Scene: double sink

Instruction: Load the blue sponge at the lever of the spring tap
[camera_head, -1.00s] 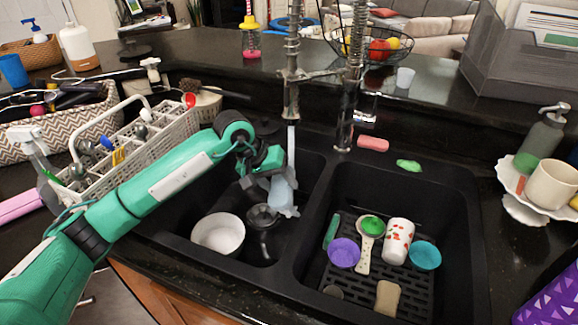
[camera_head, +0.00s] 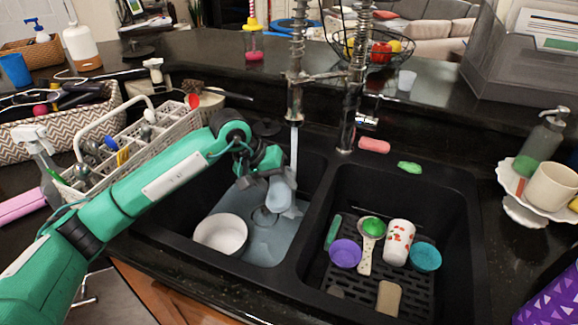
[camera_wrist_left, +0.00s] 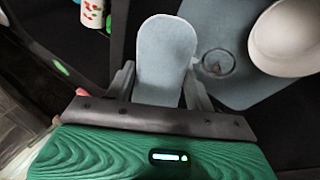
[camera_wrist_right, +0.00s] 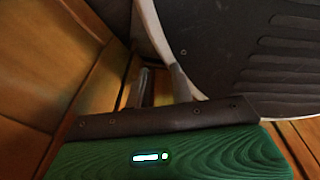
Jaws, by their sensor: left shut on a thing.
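The light blue sponge (camera_head: 281,192) is in my left gripper (camera_head: 268,172), over the left basin. In the left wrist view, the left gripper's fingers (camera_wrist_left: 163,82) are shut on both sides of the sponge (camera_wrist_left: 166,50). The spring tap (camera_head: 346,122) stands behind the sinks, with its spray head (camera_head: 294,100) above the left basin. A pale stream of water (camera_head: 293,150) falls from the spray head to the sponge area. The tap's lever (camera_head: 367,121) is at the right of its post. In the right wrist view, my right gripper (camera_wrist_right: 163,75) appears open, with a gap between its fingers.
The left basin holds bluish water (camera_head: 262,240) and a white bowl (camera_head: 221,234). The right basin holds cups (camera_head: 398,243), a spoon and other items. A pink sponge (camera_head: 374,145) and a green piece (camera_head: 410,167) lie behind it. A utensil basket (camera_head: 130,150) stands at left.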

